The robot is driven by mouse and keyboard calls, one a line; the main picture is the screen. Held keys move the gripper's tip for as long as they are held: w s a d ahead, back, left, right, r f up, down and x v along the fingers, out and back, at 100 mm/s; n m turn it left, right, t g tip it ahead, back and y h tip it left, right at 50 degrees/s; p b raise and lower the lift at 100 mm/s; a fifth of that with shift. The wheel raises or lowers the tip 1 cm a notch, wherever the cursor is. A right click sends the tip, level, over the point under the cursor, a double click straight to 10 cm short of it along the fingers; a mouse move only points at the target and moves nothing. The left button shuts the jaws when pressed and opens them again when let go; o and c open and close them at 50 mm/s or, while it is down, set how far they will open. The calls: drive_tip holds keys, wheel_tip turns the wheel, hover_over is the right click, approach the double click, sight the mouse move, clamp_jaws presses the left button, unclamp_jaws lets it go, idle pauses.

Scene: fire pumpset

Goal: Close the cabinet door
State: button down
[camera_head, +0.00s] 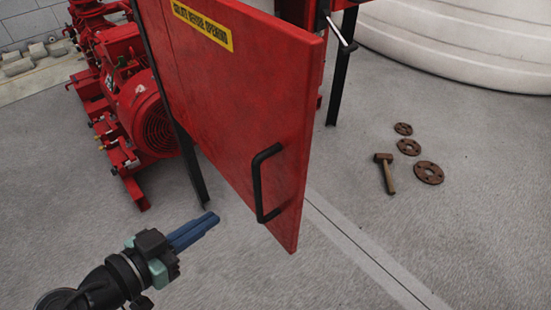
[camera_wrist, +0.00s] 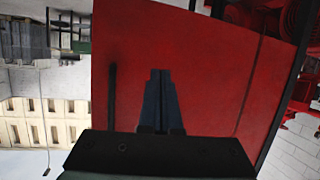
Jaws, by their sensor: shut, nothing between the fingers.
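The red cabinet door (camera_head: 235,95) stands swung open toward me in the head view, with a yellow warning label near its top. A black bar handle (camera_head: 257,185) is on its outer face near the free edge. My gripper (camera_head: 213,217) is shut and empty, low and to the left of the handle, apart from it. In the wrist view the door (camera_wrist: 210,75) fills the middle, and my gripper's blue fingers (camera_wrist: 160,80) are together in front of it. The handle (camera_wrist: 112,95) shows as a dark vertical bar left of the fingers.
A red pump motor (camera_head: 135,105) stands behind the door at left. Black stand legs (camera_head: 341,75) are near the cabinet. A hammer (camera_head: 386,173) and rusty flanges (camera_head: 428,172) lie on the floor at right. A white tank (camera_head: 460,40) is behind. The front floor is clear.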

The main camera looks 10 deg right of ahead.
sight(292, 197)
drive_tip(key=s+r+m+g+h+p, duration=0.1)
drive_tip(key=s+r+m+h+p, duration=0.3)
drive_tip(key=s+r+p, duration=0.5)
drive_tip(key=shift+n+h, duration=0.3)
drive_tip(key=shift+h, duration=0.3)
drive_tip(key=x, duration=0.4)
drive_tip(key=f+x, duration=0.1)
drive_tip(key=x, duration=0.8)
drive_tip(key=shift+s+d+f, duration=0.25)
drive_tip(key=shift+s, duration=0.1)
